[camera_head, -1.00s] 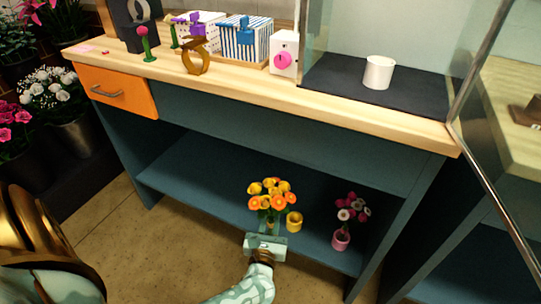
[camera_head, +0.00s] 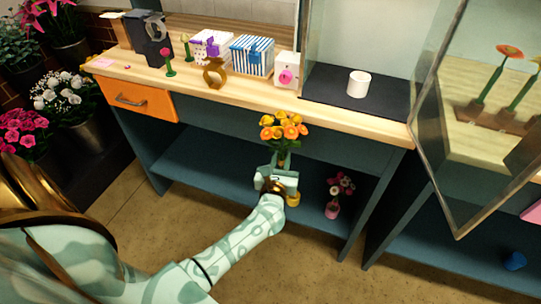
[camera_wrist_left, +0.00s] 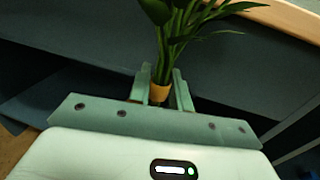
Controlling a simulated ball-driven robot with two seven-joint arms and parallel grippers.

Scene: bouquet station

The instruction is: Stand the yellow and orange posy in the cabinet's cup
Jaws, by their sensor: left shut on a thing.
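The yellow and orange posy (camera_head: 283,128) is upright in my left gripper (camera_head: 280,167), in front of the bench's front panel and above the lower shelf. In the left wrist view my left gripper (camera_wrist_left: 160,92) is shut on the posy's green stems (camera_wrist_left: 178,40) at an orange-tan band; the blooms are out of that view. The white cup (camera_head: 359,83) stands upright on a dark mat (camera_head: 328,88) inside the glass cabinet (camera_head: 333,40), up and right of the posy. No flowers show above its rim. My right gripper is not in view.
The wooden bench edge (camera_head: 350,128) lies between the posy and the cup. A framed glass door (camera_head: 440,180) stands open at right. Boxes (camera_head: 252,55) line the bench.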

